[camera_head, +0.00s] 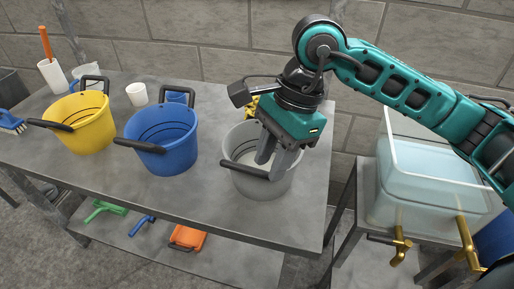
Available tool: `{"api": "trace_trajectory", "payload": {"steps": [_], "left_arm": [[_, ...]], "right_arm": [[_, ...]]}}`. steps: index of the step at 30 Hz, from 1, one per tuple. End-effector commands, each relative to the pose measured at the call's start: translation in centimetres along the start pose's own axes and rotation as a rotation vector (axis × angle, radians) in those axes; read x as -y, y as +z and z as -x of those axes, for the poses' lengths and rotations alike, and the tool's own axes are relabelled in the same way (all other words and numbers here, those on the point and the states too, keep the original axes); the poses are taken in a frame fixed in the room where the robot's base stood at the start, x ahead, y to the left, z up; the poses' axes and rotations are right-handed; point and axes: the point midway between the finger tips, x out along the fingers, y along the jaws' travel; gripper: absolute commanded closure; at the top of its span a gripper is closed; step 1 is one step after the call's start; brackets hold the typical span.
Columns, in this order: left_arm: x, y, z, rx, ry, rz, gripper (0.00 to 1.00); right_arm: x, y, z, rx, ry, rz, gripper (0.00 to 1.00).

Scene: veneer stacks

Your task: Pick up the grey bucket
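The grey bucket (262,188) stands upright on the right part of the metal table, with its black handle (243,169) lying across its front rim. My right gripper (274,163) reaches down over the bucket from the upper right. Its two grey fingers are apart, with a gap between them, at the bucket's mouth and right-hand rim. They hide part of the opening and rim. I cannot tell whether the fingertips touch the bucket or its handle. My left gripper is not in view.
A blue bucket (166,158) and a yellow bucket (90,132) stand to the left on the metal table (215,203). A white cup (137,94) is behind them. A translucent tank (425,185) with brass taps stands at right. The table front is clear.

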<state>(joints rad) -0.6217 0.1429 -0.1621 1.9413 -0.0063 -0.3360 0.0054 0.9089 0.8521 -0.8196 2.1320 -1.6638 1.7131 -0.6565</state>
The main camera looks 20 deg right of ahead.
Motion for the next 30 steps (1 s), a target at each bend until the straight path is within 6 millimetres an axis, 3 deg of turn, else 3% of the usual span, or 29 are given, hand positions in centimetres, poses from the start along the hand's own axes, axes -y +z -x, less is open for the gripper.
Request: {"api": "trace_trajectory", "payload": {"steps": [3, 8, 18, 25, 30], "left_arm": [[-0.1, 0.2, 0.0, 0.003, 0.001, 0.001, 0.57], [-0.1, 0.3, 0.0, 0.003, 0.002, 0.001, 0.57], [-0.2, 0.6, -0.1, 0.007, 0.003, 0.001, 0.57], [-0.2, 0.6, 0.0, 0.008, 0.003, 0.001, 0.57], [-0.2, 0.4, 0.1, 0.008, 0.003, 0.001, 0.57]], "right_arm": [[0.8, -3.6, 2.4, -0.198, -0.055, 0.022, 0.67], [1.0, -5.6, 2.8, -0.297, -0.072, 0.025, 0.67], [1.5, -7.2, -2.7, -0.298, -0.071, 0.025, 0.67], [1.6, -7.6, -4.4, -0.296, -0.072, 0.025, 0.67], [1.8, -8.0, -6.9, -0.295, -0.070, 0.025, 0.67]]}}
